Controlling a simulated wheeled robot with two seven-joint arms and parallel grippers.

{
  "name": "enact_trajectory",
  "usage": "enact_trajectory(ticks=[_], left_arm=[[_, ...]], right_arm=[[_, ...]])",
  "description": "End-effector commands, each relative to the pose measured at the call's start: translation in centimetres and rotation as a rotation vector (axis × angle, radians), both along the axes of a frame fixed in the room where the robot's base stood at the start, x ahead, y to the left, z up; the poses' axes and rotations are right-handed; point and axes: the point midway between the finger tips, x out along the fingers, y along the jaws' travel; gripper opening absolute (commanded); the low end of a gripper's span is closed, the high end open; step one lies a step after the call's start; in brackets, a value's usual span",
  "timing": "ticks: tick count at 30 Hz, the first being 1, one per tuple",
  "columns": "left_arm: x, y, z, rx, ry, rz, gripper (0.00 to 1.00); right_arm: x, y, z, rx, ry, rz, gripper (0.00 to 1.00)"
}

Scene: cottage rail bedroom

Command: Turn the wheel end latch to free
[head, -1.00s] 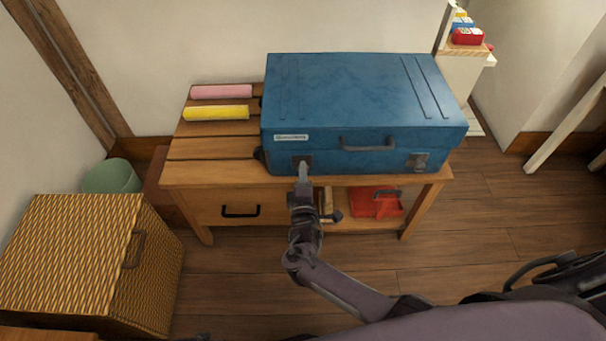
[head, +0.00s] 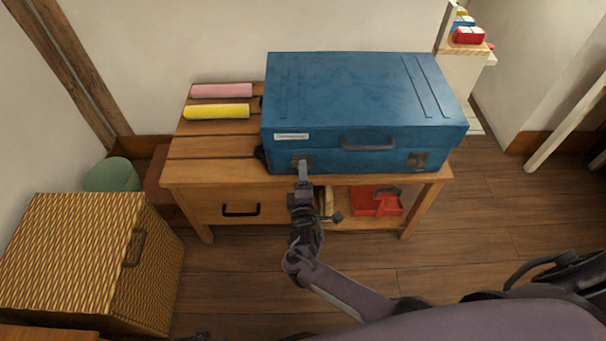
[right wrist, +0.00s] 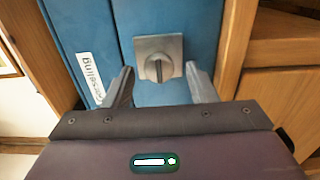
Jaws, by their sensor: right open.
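A blue suitcase (head: 350,95) lies flat on a wooden bench. Its front side carries a left latch (head: 296,158) and a right latch (head: 417,160). Dark wheel-like parts at the case's left end suggest that the left latch is the wheel end one. My right gripper (head: 303,167) is at this left latch and partly hides it. In the right wrist view the latch is a square metal plate with a round knob (right wrist: 158,68), whose raised bar looks upright. My open right fingers (right wrist: 160,78) stand on either side of it, apart from the knob.
The suitcase handle (head: 368,143) is between the latches. Yellow (head: 217,111) and pink (head: 222,90) rolls lie on the wooden bench (head: 195,150). A red caddy (head: 376,203) sits on the lower shelf. A wicker hamper (head: 75,260) stands at left. Floor at right is open.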

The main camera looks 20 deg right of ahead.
Motion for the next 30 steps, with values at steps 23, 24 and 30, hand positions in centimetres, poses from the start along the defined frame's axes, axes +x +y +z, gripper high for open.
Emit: enact_trajectory(ticks=[23,24,30], left_arm=[[-2.2,1.2,-3.1,0.011,-0.007,0.014,0.36],[-2.2,1.2,-3.1,0.011,-0.006,0.014,0.36],[-2.2,1.2,-3.1,0.010,-0.005,0.014,0.36]], right_arm=[[-6.9,2.0,0.0,0.000,-0.001,0.000,0.52],[-6.9,2.0,0.0,0.000,0.000,0.000,0.52],[-6.9,2.0,0.0,0.000,0.000,0.000,0.52]])
